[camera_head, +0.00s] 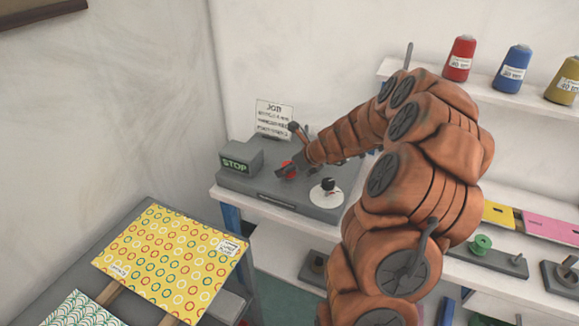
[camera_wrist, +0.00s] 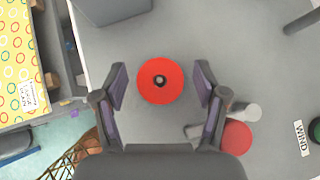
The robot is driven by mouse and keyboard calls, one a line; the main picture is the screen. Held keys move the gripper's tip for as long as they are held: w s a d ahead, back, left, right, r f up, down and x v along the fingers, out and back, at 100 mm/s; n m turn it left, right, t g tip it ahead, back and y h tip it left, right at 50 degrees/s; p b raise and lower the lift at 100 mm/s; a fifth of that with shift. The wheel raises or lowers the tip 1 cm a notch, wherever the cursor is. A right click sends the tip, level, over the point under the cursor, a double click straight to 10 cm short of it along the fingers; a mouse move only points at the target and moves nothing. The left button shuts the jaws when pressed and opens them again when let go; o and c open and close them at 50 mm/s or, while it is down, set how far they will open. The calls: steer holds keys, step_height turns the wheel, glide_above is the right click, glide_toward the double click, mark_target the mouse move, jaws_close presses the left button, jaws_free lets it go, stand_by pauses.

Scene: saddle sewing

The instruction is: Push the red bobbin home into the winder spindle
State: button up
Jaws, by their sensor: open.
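The red bobbin (camera_wrist: 150,92) shows in the wrist view as a round red disc with a dark centre hole, seen from above. In the head view the red bobbin (camera_head: 288,165) is a small red patch on the grey winder machine (camera_head: 240,184), partly covered by my gripper. My gripper (camera_wrist: 161,84) is open, with one finger on each side of the bobbin and visible gaps between. It also shows in the head view (camera_head: 286,172), low over the machine. Something small shows inside the centre hole; how deep the bobbin sits on the spindle cannot be told.
A grey box marked STOP (camera_head: 237,159) stands left on the machine. A white disc with a black knob (camera_head: 328,187) is to the right. The wrist view shows a second red disc (camera_wrist: 236,135) and a WIND label (camera_wrist: 301,138). Thread cones (camera_head: 459,60) line a shelf.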

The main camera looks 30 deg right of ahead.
step_height(320, 180, up, 9)
steer(key=shift+d+f, duration=0.1)
steer(key=shift+r, duration=0.5)
steer(key=shift+a, duration=0.2)
steer(key=s+a+n+g+y, duration=0.1)
steer(key=s+a+n+g, duration=0.1)
steer(key=s+a+n, duration=0.4)
steer(key=s+a+n+g, duration=0.1)
steer(key=s+a+n, duration=0.25)
steer(key=a, duration=0.45)
steer(key=s+a+n+g+y, duration=0.1)
steer(key=s+a+n+g, duration=0.15)
steer(key=a+n, duration=0.45)
steer(key=s+a+n+g+h, duration=0.1)
steer(key=s+n+g+h, duration=0.1)
steer(key=s+n, duration=0.6)
steer(key=s+a+f+n+g+h, duration=0.1)
steer(key=s+n, duration=0.7)
steer(key=s, duration=0.9)
steer(key=shift+s+a+f+g+h, duration=0.2)
steer(key=shift+s+a+g+h, duration=0.2)
steer(key=shift+g+h, duration=0.45)
